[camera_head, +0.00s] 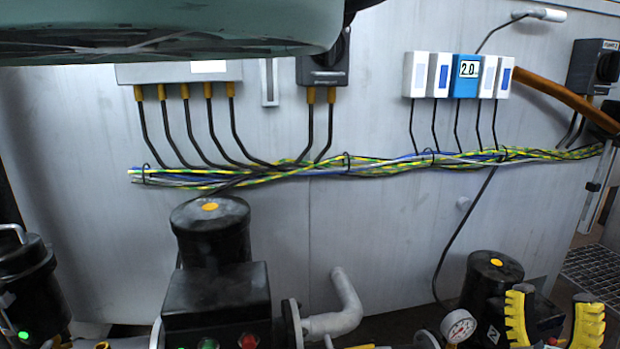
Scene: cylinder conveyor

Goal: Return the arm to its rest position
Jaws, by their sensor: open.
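My gripper (555,295) shows at the bottom right edge of the head view. Its two yellow ridged fingers point up and stand apart, with nothing seen between them. It is open. The rest of the gripper and most of the arm lie below the picture and are hidden. The fingers appear in front of a black motor (488,283) with an orange cap, just right of a round white pressure gauge (458,326). I cannot tell whether they touch anything.
A grey wall panel (400,240) carries switch boxes and a striped cable bundle (390,165). A large black motor (212,235) stands at lower centre-left, beside a grey bent pipe (345,305). A black canister (30,290) is at the left. Floor grating (592,270) shows at right.

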